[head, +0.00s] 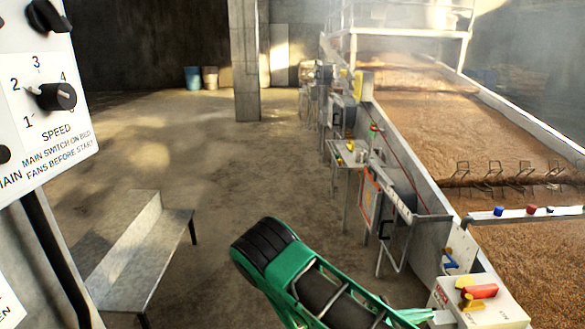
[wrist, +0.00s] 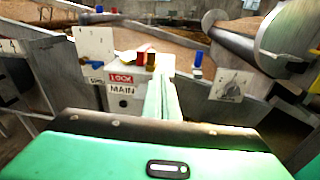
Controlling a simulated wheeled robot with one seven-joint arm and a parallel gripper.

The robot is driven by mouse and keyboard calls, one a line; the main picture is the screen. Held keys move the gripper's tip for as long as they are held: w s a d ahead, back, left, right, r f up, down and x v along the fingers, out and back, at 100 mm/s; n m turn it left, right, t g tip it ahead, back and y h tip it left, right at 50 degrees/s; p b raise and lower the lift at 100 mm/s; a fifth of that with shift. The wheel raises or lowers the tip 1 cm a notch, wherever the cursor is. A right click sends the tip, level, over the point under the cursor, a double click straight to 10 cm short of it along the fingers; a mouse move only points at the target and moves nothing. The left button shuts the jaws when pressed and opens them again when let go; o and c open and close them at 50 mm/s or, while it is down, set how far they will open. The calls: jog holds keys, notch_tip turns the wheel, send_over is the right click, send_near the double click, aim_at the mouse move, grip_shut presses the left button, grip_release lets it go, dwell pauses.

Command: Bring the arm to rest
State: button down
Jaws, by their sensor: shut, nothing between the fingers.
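My green arm (head: 300,278) reaches in from the bottom of the head view and extends to the lower right. My gripper (head: 437,317) is at its end, beside a pale switch box (head: 497,312) with a red handle (head: 480,291). In the wrist view my gripper (wrist: 165,82) is shut and empty, its pale fingers together. Just beyond and left of the fingers is the box (wrist: 124,92) labelled LOCK and MAIN, with red and brass pieces on top. I cannot tell whether the fingers touch the box.
The long grain bed (head: 420,100) runs along the right, with switch boxes and stands on its near side. A metal bench (head: 145,250) stands at the lower left. A speed panel (head: 40,100) is close at the left. The floor (head: 230,170) between is open.

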jog(key=s+d+r+m+g+y, duration=0.1)
jog(key=s+r+m+y, duration=1.6)
jog(key=s+r+m, duration=0.7)
notch_tip(320, 180, up, 2)
jog(key=shift+s+d+r+m+g, duration=0.2)
jog(key=shift+s+m+g, duration=0.15)
jog(key=shift+s, duration=0.45)
